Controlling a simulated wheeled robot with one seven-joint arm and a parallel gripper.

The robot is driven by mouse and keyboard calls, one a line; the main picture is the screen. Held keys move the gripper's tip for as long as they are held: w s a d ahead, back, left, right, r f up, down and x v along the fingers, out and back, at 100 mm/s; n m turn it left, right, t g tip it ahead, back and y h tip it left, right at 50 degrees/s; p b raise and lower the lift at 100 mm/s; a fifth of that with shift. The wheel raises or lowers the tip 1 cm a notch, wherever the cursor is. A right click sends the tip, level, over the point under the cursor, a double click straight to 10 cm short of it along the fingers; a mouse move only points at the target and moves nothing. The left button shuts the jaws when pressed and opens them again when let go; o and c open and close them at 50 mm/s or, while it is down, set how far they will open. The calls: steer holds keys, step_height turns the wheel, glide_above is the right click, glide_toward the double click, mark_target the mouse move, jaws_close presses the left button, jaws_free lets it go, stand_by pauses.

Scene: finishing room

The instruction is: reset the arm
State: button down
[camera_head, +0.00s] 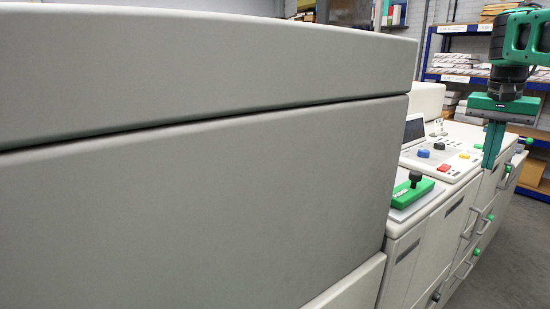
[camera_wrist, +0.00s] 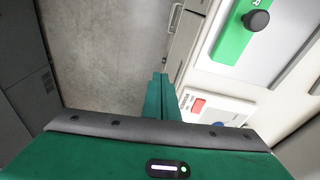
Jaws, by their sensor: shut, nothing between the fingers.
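My gripper (camera_head: 491,148) is at the right in the head view, pointing down in front of the machine's side. Its green fingers are together with nothing between them. In the wrist view the closed fingers (camera_wrist: 160,92) show over the edge between the grey floor and the white machine. My green and black arm comes in from the upper right of the head view.
A large grey cabinet (camera_head: 190,180) fills the left. The control panel (camera_head: 443,163) has coloured buttons, and a green block with a black knob (camera_head: 412,190) sits nearer. Drawers with handles (camera_head: 467,232) line the side. Blue shelves (camera_head: 458,78) stand behind. Floor (camera_head: 515,260) is clear at right.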

steer(key=s+a+f+n, duration=0.1)
steer(key=s+a+f, duration=0.2)
steer(key=s+f, duration=0.4)
steer(key=s+a+f+n+y, duration=0.1)
steer(key=s+a+f, duration=0.3)
steer(key=s+f, duration=0.3)
steer(key=s+a+f+n+g, duration=0.1)
steer(key=s+a+f, duration=0.3)
steer(key=s, duration=1.1)
step_height(320, 180, down, 4)
steer(key=shift+s+r+n+y, duration=0.15)
steer(key=shift+s+n+y, duration=0.15)
steer(key=shift+s+y, duration=0.1)
steer(key=shift+w+f, duration=0.25)
steer(key=shift+w, duration=0.4)
steer(key=c, duration=2.5)
jaws_free()
